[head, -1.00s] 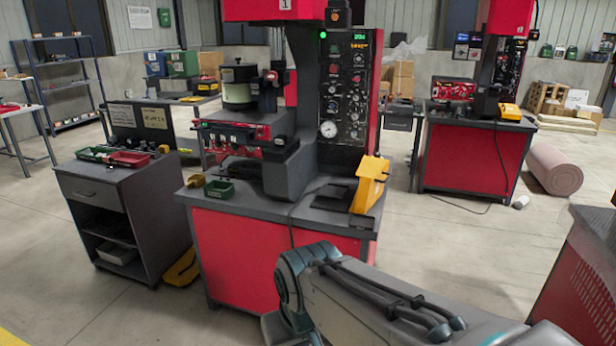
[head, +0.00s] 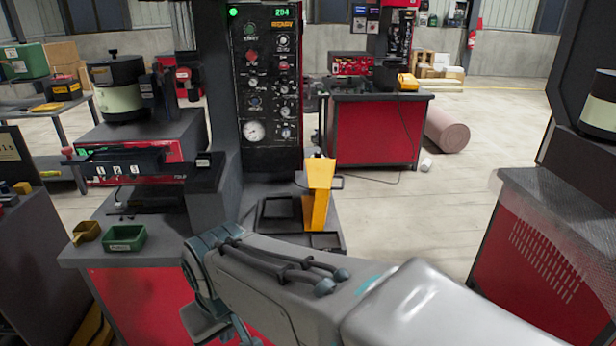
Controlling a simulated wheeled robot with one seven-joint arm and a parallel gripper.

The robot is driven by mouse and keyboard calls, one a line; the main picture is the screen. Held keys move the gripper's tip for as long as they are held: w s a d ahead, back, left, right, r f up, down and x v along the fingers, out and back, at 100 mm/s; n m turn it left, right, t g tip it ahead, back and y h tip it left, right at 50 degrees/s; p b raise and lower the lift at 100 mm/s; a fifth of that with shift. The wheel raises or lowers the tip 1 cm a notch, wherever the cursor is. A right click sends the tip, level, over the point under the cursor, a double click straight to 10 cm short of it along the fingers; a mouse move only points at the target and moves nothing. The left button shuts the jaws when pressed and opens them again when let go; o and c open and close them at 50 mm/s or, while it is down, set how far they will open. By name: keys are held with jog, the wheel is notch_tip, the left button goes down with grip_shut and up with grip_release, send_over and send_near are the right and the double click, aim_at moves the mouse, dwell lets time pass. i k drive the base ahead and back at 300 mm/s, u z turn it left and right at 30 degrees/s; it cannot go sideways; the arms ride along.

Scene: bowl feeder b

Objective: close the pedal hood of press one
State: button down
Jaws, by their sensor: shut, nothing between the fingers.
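The yellow pedal hood (head: 319,192) of press one stands upright on the right part of the press table, beside a dark shallow tray (head: 277,209). It looks raised, with its tall narrow side towards me; its hinge cannot be made out. Press one's dark control panel (head: 268,84), with a green lamp and a dial, rises behind it. My arm crosses the lower middle, in front of the press table.
A green bin (head: 124,238) and a small yellow bin (head: 87,232) sit on the table's left. A second red press table (head: 375,131) with a low yellow box (head: 408,82) stands behind. A red-sided machine (head: 532,248) is close at right. Clear floor lies between.

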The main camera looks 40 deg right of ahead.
aim_at(321, 171)
jog(key=z, duration=0.85)
jog(key=i, duration=0.85)
jog(key=z, duration=1)
